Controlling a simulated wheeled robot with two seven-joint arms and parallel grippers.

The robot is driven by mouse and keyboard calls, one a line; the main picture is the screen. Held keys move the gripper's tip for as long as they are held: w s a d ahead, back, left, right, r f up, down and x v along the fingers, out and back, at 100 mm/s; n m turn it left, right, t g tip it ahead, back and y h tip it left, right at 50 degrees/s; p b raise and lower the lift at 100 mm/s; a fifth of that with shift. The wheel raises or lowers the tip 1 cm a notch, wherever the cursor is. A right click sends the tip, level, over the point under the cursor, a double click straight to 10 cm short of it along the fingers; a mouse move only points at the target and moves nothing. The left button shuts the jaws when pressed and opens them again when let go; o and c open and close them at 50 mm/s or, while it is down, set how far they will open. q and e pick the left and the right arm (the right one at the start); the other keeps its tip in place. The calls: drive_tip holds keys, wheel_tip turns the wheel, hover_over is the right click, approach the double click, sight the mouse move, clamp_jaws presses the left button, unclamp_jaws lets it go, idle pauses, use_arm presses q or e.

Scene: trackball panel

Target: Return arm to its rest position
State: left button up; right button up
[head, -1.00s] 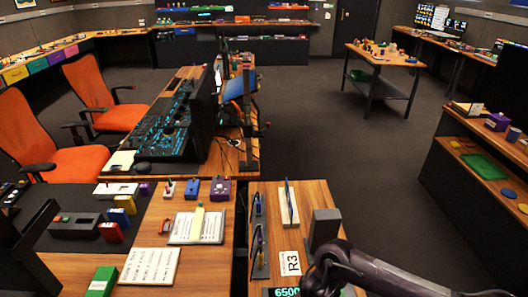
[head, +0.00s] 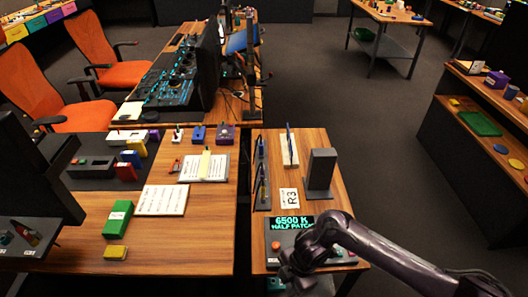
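The trackball panel is a low dark unit with a lit display (head: 293,224) reading "6500 K" and "HALF PATC…", its end covered by my arm. A red-orange ball or knob (head: 276,245) shows at the panel's left side. My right arm, dark purple, comes in from the lower right and reaches over the panel's front. My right gripper (head: 292,274) is at the arm's end, at the panel's near edge; its fingers are small and dark, and I cannot tell whether they touch anything. My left arm and gripper are not in view.
A dark upright block (head: 320,172) stands behind the display, beside an R3 card (head: 289,200) and upright panels. The left desk (head: 208,226) holds papers, a green box (head: 118,220) and a yellow block (head: 115,253). A narrow gap separates the desks. The floor at right is open.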

drive_tip(key=s+d+f+m+t+y+b, duration=0.1)
drive_tip(key=s+f+m+t+y+b, duration=0.2)
drive_tip(key=f+m, duration=1.4)
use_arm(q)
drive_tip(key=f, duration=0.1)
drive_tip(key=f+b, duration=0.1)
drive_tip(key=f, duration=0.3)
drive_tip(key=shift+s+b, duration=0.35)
use_arm(e)
drive_tip(key=s+d+f+m+h, duration=0.1)
drive_tip(key=s+d+f+h, duration=0.1)
drive_tip(key=s+d+f, duration=0.3)
drive_tip(key=s+d+f+m+g+h, duration=0.1)
drive_tip(key=s+d+f, duration=0.4)
drive_tip(key=s, duration=0.9)
drive_tip(key=s+d+f+m+h, duration=0.2)
drive_tip(key=s+d+f, duration=0.3)
drive_tip(key=s+f, duration=0.4)
drive_tip(key=shift+s+d+f+g+h, duration=0.2)
drive_tip(key=shift+f+g+h, duration=0.1)
